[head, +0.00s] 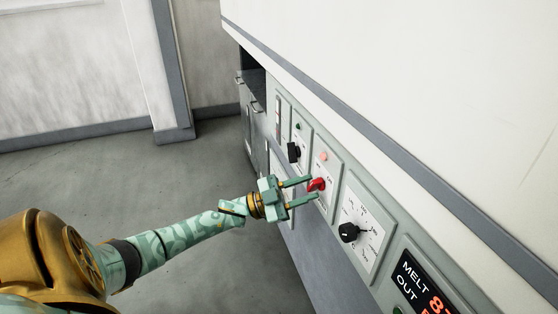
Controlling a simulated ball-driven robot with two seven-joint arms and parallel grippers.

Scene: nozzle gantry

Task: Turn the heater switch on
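A red rotary switch (317,185) sits on a pale plate of the control panel (334,165), below a pinkish round lamp (323,156). I take it to be the heater switch, but its label is too small to read. My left gripper (305,189) is open, with one finger on the upper side of the red knob and one on the lower side. I cannot tell whether the fingertips touch the knob. My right gripper is not in view.
A black switch (293,152) with a green lamp (298,126) is on the plate farther back. A black dial (349,232) is nearer, then a display (422,287) reading "MELT OUT" with red digits. A white housing (420,70) overhangs the panel. The floor (190,190) is clear.

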